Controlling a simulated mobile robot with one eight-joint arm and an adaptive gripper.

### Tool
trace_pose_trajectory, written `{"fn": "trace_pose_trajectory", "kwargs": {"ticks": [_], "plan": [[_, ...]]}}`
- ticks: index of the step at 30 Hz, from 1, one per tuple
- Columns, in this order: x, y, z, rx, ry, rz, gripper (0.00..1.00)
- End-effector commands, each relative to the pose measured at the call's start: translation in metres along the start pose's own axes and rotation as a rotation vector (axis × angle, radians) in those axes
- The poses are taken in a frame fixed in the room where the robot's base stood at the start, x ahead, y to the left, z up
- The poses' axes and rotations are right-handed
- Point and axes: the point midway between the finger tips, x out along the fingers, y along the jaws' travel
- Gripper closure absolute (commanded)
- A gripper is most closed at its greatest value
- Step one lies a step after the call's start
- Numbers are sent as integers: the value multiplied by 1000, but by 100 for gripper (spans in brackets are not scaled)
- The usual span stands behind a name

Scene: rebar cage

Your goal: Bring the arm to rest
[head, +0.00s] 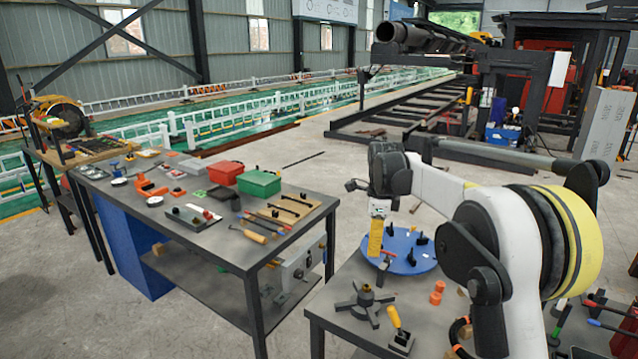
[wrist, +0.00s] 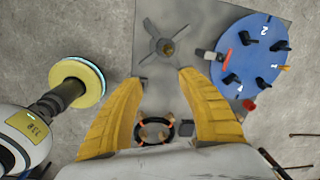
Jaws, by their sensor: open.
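My gripper (head: 376,242) hangs fingers down from the arm, over the bench beside the left edge of the blue disc (head: 428,262). In the wrist view my gripper (wrist: 160,76) shows two yellow fingers spread wide apart, with nothing held between them. A black ring with orange marks (wrist: 139,131) shows between the fingers, on the bench below. My arm reaches in from the right of the head view and is raised and bent.
The bench (head: 340,292) carries a dark pronged fixture (head: 365,303), a yellow-handled tool (head: 395,318) and orange pieces (head: 437,291). Black clamps stand on the disc. A second table (head: 190,240) at left holds tools, a red box (head: 225,172) and a green box (head: 259,183).

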Motion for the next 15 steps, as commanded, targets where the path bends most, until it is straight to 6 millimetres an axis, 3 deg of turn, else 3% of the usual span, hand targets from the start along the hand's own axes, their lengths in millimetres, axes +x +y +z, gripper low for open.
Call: {"fn": "trace_pose_trajectory", "kwargs": {"ticks": [1, 6, 10, 15], "plan": [[-19, 16, -5, -86, -6, -24, 54], [-68, 72, -21, -423, -10, -121, 54], [-92, 122, -36, -678, 10, -197, 54], [-104, 194, -58, -1010, 65, -294, 54]]}}
